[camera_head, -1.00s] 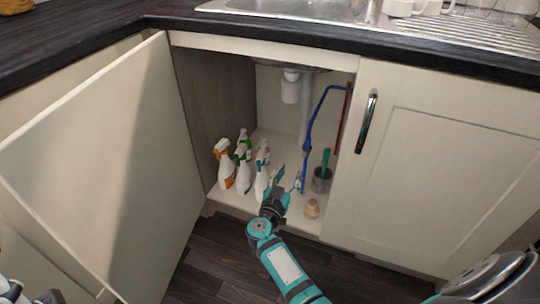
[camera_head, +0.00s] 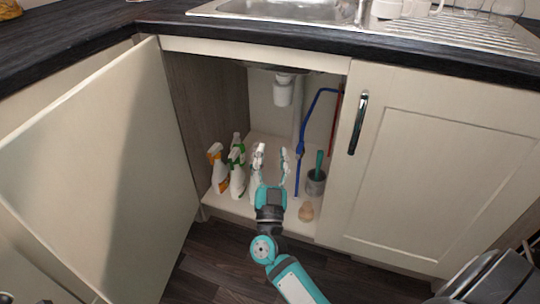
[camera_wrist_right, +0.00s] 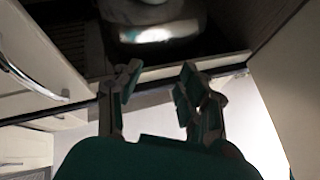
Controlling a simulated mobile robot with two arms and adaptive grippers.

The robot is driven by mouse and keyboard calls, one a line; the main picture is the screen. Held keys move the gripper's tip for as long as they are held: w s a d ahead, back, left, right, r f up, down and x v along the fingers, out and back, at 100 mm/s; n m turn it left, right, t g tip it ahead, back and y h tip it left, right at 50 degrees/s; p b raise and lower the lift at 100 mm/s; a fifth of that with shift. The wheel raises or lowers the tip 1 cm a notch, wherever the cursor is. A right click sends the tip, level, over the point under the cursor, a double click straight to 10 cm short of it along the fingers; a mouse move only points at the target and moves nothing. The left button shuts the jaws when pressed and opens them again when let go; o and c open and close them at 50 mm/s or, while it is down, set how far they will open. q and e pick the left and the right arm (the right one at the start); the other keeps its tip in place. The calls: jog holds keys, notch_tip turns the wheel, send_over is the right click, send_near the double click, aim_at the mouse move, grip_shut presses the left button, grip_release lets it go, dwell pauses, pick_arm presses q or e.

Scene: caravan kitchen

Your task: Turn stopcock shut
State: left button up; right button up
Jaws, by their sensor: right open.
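A blue pipe (camera_head: 309,112) runs down inside the open cupboard under the sink. A small blue fitting (camera_head: 300,149), which looks like the stopcock, sits partway down it. Its handle is too small to make out. My right gripper (camera_head: 271,158) is inside the cupboard opening, pointing inward, left of the blue pipe and apart from it in the picture. Its fingers are spread and empty. The fingers also show in the right wrist view (camera_wrist_right: 159,84), where I cannot make out the stopcock. My left gripper is not visible.
White spray bottles (camera_head: 237,178) stand left of my gripper, partly hidden. A grey pot with a green-handled brush (camera_head: 316,183) and a small tan object (camera_head: 306,211) are on the right. The open door (camera_head: 95,170) bounds the left; the closed door (camera_head: 440,170) the right.

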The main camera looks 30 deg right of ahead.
jog(key=shift+s+a+r+t+y, duration=0.3)
jog(key=shift+s+a+r+t, duration=0.1)
jog(key=shift+r, duration=0.2)
jog(key=shift+c, duration=0.2)
